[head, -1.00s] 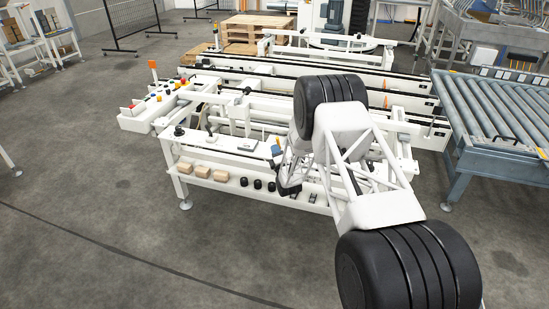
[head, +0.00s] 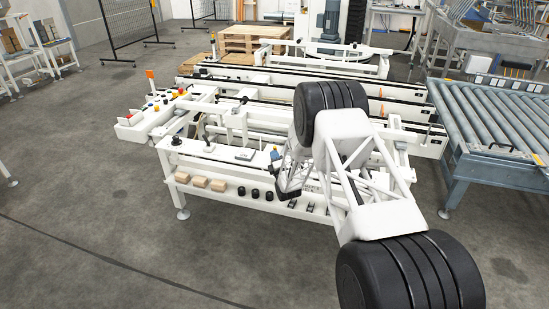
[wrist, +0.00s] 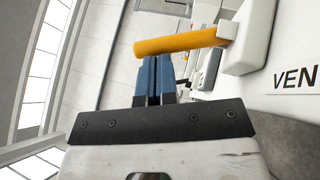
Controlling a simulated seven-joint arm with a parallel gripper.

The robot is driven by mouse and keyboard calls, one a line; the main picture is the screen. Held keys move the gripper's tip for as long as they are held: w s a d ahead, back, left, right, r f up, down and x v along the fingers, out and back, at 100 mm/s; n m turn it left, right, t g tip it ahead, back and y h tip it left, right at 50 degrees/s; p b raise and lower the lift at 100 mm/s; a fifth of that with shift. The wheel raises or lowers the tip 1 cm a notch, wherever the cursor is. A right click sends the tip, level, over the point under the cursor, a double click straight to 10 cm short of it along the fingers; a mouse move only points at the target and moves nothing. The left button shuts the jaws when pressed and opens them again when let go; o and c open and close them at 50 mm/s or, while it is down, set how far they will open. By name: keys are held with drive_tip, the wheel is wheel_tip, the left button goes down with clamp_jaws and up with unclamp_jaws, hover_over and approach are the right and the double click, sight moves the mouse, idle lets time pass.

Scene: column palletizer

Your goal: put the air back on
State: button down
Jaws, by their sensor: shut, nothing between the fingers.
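In the wrist view an orange lever handle (wrist: 180,42) reaches left, nearly level, from a white valve body (wrist: 250,35). The body is mounted on a white panel with black letters "VEN" (wrist: 294,77), cut off by the frame edge. My gripper (wrist: 153,60) has blue fingers that are together and empty. Their tips lie just at the lever's left half, and I cannot tell whether they touch it. In the head view my gripper (head: 276,155) is low over the white bench's front edge; the lever is too small to make out there.
The white machine bench (head: 212,165) has a lower shelf with cardboard-coloured boxes (head: 200,182) and small black parts (head: 255,193). A control panel with coloured buttons (head: 160,107) stands at its left. A roller conveyor (head: 490,120) is to the right. Open floor lies front left.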

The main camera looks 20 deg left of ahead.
drive_tip(key=shift+w+r+m+g+h, duration=0.55)
drive_tip(key=shift+r+m+g+h, duration=0.15)
drive_tip(key=shift+m+h, duration=0.2)
drive_tip(key=shift+w+r+m+g+h, duration=0.4)
drive_tip(key=shift+w+m+g+h, duration=0.25)
drive_tip(key=shift+m+g, duration=0.2)
drive_tip(key=shift+w+r+m+g+h, duration=0.15)
drive_tip(key=shift+w+m+g+h, duration=0.4)
drive_tip(key=shift+w+g, duration=0.6)
drive_tip(key=shift+w+r, duration=0.1)
drive_tip(key=shift+w, duration=0.2)
drive_tip(key=shift+r, duration=0.1)
